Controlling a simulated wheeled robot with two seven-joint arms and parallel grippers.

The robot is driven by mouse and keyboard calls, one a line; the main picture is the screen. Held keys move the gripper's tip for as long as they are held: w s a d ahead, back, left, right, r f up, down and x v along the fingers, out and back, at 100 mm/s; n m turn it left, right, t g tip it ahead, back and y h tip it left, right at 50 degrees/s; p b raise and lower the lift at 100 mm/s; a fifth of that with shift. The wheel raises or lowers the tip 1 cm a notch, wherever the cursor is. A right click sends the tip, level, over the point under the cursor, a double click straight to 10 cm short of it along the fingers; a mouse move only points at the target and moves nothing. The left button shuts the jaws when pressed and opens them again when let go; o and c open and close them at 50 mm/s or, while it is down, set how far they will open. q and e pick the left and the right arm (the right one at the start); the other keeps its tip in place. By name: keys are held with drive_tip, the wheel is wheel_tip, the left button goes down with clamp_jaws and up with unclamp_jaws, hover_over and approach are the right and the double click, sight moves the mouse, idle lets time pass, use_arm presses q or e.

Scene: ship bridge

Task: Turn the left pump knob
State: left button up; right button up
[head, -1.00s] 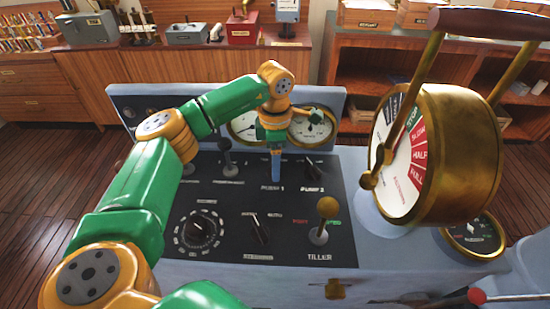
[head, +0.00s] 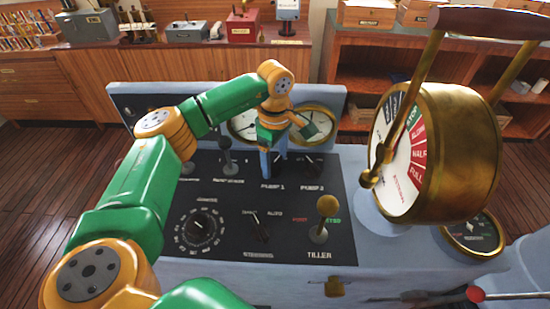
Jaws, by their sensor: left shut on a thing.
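The left pump knob, above the "PUMP 1" label (head: 272,187) on the black console panel (head: 215,270), is hidden by my left gripper. My left gripper (head: 274,166) points down at that spot with its blue fingers at panel height. It is shut on the left pump knob, with one finger nearer the left front and the other behind to the right. My right gripper is not in view.
Two round gauges stand behind the wrist, the right gauge (head: 318,122) partly covered. A black lever (head: 226,150) stands to the left. The tiller lever (head: 326,207) with a yellow ball is at front right. A big brass telegraph (head: 455,150) rises on the right.

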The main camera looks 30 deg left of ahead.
sight(275, 163)
use_arm(q)
drive_tip(key=shift+r, duration=0.1)
idle(0.3)
drive_tip(key=o, duration=1.1)
wheel_tip(275, 163, up, 7)
drive_tip(key=shift+d+r+b, duration=0.1)
drive_tip(key=shift+b, duration=0.5)
